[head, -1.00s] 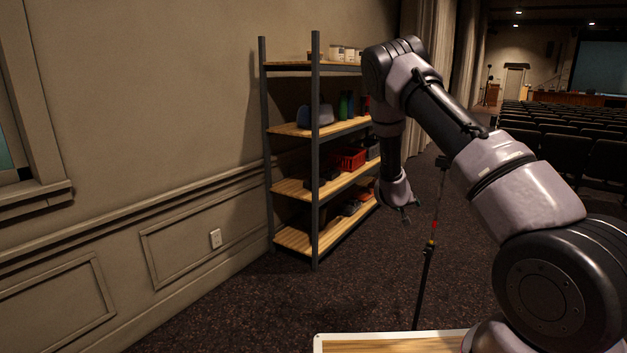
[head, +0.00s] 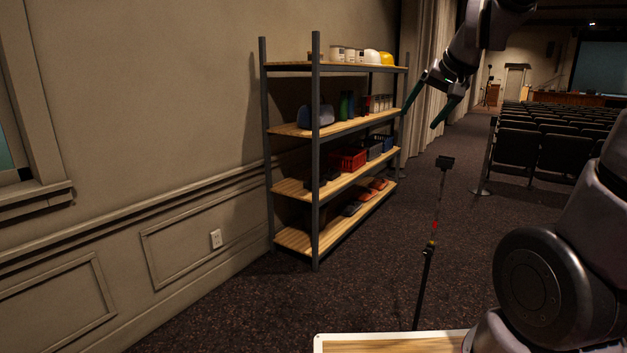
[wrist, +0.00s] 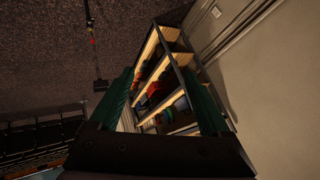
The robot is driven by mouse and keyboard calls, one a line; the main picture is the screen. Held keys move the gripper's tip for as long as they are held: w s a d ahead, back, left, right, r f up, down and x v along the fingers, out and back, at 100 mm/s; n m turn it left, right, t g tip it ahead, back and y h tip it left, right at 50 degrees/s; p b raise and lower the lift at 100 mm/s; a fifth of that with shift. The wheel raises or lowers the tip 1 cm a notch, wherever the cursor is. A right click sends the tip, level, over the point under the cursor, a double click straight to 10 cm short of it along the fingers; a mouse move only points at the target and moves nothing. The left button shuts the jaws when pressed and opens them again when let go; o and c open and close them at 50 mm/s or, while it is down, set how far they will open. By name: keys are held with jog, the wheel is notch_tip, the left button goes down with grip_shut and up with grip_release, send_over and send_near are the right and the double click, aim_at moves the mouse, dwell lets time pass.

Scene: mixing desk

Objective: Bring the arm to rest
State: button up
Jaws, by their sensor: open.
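My gripper (head: 424,106) is raised at the upper right of the head view, its two dark green fingers spread apart and pointing down and to the left. Nothing is between the fingers. My arm reaches up past the top edge of the head view, so its upper bend is out of frame. In the wrist view my open gripper (wrist: 168,98) frames the shelving unit beyond, with clear air between it and the shelves.
A metal shelving unit (head: 316,160) with wooden shelves holds helmets, bins and bottles by the left wall. A thin stand (head: 427,275) rises from the carpet. A wood-topped surface (head: 390,344) lies at the bottom edge. Rows of seats (head: 560,150) fill the right.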

jog(key=s+r, duration=0.1)
jog(key=s, duration=1.6)
jog(key=shift+s+r+g, duration=0.2)
jog(key=shift+r+g, duration=0.1)
